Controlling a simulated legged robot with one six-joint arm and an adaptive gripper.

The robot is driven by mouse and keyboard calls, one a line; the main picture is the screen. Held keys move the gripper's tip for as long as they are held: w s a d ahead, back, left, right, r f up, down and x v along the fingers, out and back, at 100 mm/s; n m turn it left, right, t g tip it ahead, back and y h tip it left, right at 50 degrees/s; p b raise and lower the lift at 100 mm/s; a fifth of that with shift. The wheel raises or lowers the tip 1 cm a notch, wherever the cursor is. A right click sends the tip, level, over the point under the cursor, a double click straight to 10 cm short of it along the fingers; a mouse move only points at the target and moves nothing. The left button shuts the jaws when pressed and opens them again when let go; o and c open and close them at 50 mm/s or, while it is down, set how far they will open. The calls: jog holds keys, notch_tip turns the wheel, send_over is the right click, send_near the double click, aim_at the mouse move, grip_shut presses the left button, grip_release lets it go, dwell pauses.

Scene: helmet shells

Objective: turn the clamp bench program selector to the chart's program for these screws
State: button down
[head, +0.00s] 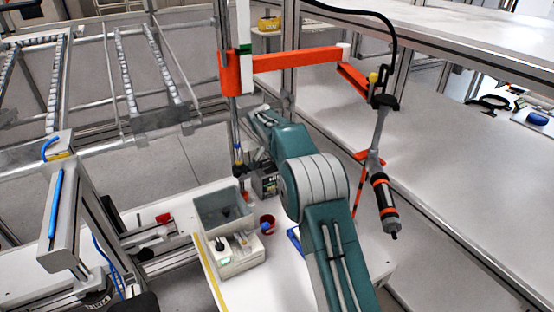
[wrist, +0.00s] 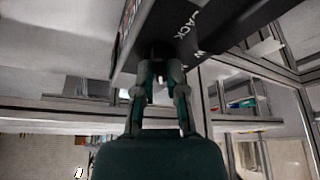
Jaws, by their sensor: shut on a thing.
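In the wrist view the fingers of my gripper (wrist: 161,78) are shut on a dark round knob (wrist: 160,50), which looks like the program selector. The knob sits on the face of a dark box (wrist: 190,30) with white lettering that is only partly readable. The knob's pointer and setting cannot be made out. In the head view a small dark box with a display (head: 266,184) stands on the white bench beside my arm. My gripper is not clear there, as my arm hides much of that area. I cannot read a chart in either view.
An orange support arm (head: 297,59) carries a hanging tool (head: 382,200) to the right. A long grey worktop (head: 450,170) lies at right.

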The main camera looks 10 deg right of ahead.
aim_at(272, 169)
jog(key=c, duration=0.7)
grip_release()
jog(key=shift+a+f, duration=0.1)
jog(key=v, duration=0.5)
jog(key=shift+a, duration=0.2)
jog(key=s+a, duration=0.8)
jog(key=shift+s, duration=0.3)
